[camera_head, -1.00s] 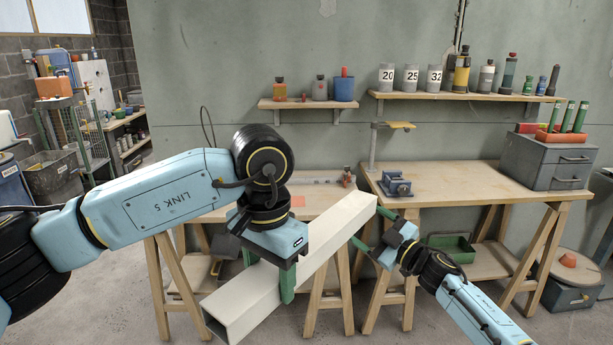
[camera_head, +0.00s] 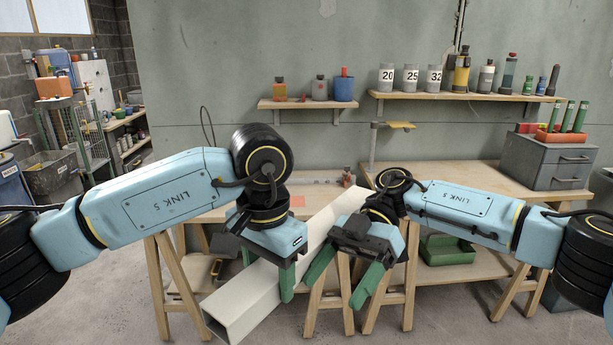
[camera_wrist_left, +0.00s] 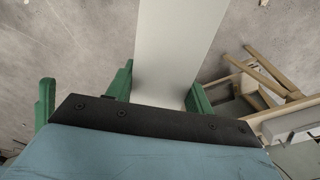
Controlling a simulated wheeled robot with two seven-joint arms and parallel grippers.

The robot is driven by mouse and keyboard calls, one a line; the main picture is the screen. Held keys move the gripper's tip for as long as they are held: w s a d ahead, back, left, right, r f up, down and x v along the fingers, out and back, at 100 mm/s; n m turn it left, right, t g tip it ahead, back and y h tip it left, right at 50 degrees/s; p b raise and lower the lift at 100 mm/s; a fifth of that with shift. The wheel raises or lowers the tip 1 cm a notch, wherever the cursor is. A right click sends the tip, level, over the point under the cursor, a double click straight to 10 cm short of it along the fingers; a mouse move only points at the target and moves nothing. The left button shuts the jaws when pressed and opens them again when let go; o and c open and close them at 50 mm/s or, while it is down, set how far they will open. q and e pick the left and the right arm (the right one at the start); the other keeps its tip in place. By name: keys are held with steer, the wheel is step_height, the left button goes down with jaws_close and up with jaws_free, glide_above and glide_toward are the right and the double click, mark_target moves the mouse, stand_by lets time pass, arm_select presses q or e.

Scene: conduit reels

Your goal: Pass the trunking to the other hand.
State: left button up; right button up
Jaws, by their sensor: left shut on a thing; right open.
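The trunking (camera_head: 240,303) is a long, pale, square hollow length, tilted with its open end low and near. My left gripper (camera_head: 268,276) is shut on it around its middle, from above. The left wrist view shows the trunking (camera_wrist_left: 180,45) between green fingers (camera_wrist_left: 158,92). My right gripper (camera_head: 336,284) is open, fingers pointing down, just right of my left gripper. One of its fingers overlaps the trunking's right edge in the head view; I cannot tell whether they touch. My right gripper hides part of the trunking's far half.
Two wooden benches stand behind, the left one (camera_head: 222,212) partly hidden and the right one (camera_head: 455,173) bearing a grey drawer unit (camera_head: 545,160). A green tray (camera_head: 446,250) sits on a low shelf. Wall shelves hold several bottles and pots. Open floor lies in front.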

arm_select(q)
steer(key=shift+d, duration=0.15)
arm_select(e)
step_height(320, 180, up, 6)
steer(key=a+n+t+h, duration=0.1)
steer(key=n+h, duration=0.1)
steer(key=h, duration=0.2)
arm_select(q)
steer(key=shift+s, duration=0.1)
arm_select(e)
steer(key=n+t+h, duration=0.2)
steer(key=t+h, duration=0.3)
steer(key=t, duration=0.3)
glide_toward(311, 244)
steer(key=w, duration=0.2)
steer(key=f, duration=1.1)
steer(key=shift+w+a, duration=0.25)
steer(key=shift+a, duration=0.15)
steer(key=c, duration=1.2)
arm_select(q)
steer(key=o, duration=1.4)
steer(key=shift+c, duration=0.2)
arm_select(e)
steer(key=shift+c, duration=0.6)
